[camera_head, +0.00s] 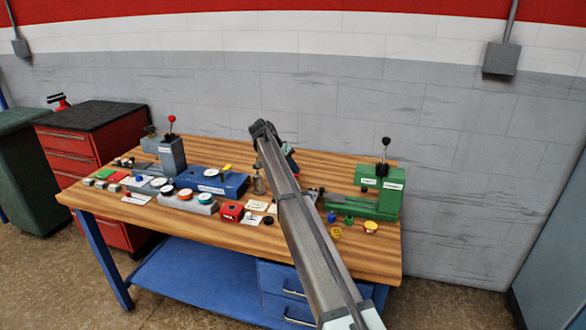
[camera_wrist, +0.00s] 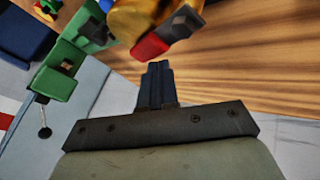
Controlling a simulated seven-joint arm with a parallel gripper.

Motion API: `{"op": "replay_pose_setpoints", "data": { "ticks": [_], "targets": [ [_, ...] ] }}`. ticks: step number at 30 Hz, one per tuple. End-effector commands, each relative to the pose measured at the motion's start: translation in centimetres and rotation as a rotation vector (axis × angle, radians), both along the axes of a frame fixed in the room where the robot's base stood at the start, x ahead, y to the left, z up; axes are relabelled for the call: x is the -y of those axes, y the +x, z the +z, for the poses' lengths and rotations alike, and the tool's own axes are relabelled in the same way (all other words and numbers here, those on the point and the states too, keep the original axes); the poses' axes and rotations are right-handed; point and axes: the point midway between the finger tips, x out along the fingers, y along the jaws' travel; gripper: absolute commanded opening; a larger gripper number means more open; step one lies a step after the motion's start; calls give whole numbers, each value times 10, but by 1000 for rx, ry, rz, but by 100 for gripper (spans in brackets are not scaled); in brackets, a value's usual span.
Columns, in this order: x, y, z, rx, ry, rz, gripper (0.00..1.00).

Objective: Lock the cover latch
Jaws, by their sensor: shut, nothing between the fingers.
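In the wrist view my gripper (camera_wrist: 158,66) is shut and empty, its dark fingers side by side. Just beyond the fingertips is a dark lever with a red end (camera_wrist: 150,47) on a gold-yellow rounded body (camera_wrist: 130,16). It looks like the latch, but no label shows. A small gap seems to lie between the fingertips and the red end; I cannot tell the depth. The body's top is cut off by the frame edge.
A green press (camera_head: 380,196) with a black-knobbed lever stands right on the wooden bench (camera_head: 325,165); green parts (camera_wrist: 62,75) also show in the wrist view. Left are a blue unit (camera_head: 208,183) with a yellow handle and a grey press (camera_head: 170,155). Small items line the front.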

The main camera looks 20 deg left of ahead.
Motion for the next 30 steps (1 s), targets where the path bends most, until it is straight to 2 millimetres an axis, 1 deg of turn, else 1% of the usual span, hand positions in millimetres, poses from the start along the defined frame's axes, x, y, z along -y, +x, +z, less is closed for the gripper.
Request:
{"op": "replay_pose_setpoints", "data": {
  "ticks": [23, 26, 30],
  "targets": [
    [0, 0, 0, 0, 0, 0, 0],
    [-1, 1, 2, 0, 0, 0, 0],
    [-6, 5, 9, 2, 1, 0, 0]
  ]
}}
